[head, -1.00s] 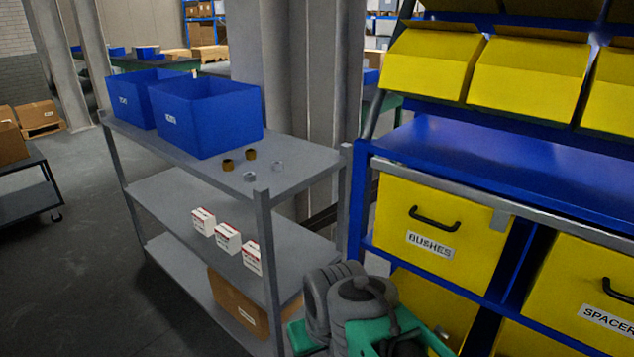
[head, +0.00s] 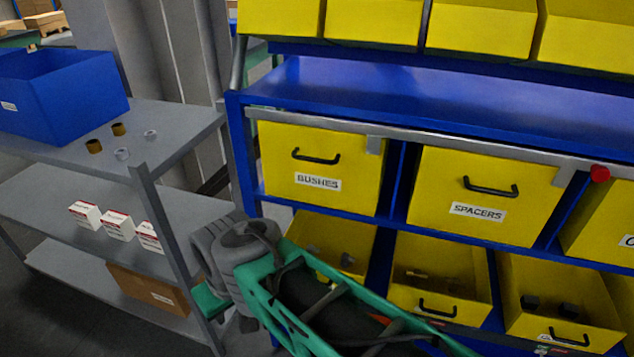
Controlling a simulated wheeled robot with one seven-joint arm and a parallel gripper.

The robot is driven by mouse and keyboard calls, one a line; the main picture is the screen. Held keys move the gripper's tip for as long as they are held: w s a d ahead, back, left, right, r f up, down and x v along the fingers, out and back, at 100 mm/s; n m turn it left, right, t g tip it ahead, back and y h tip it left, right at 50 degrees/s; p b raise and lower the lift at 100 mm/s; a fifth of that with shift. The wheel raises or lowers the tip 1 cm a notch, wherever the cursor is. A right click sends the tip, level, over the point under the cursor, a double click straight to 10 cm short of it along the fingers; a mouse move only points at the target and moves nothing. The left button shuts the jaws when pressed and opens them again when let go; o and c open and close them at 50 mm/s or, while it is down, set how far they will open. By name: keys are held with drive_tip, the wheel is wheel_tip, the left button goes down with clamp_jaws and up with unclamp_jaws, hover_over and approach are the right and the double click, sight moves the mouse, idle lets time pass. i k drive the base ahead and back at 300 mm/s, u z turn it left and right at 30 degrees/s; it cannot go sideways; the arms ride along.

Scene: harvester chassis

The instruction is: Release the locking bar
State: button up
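The locking bar (head: 400,138) is a long grey metal rail across the front of the blue rack, just above the yellow drawers. Grey tabs hang from it over the upper corners of the drawers, and a red knob (head: 599,174) sits on it towards the right. The BUSHES drawer (head: 318,166) and the SPACERS drawer (head: 470,195) are shut behind the bar. A third drawer is cut off at the right edge. My green and grey arm is low in the middle of the view, in front of the rack. My gripper is not in view.
Open yellow bins (head: 440,278) with small parts stand below the drawers. More yellow bins (head: 480,27) are above the bare blue shelf (head: 420,100). A grey shelf unit (head: 180,125) on the left holds a blue crate (head: 65,98), rings, white boxes and a cardboard box.

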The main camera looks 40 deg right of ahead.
sight(600, 172)
drive_tip(key=z, duration=1)
drive_tip(key=k, duration=0.9)
drive_tip(key=z, duration=0.95)
drive_tip(key=i, duration=0.45)
drive_tip(key=z, duration=0.05)
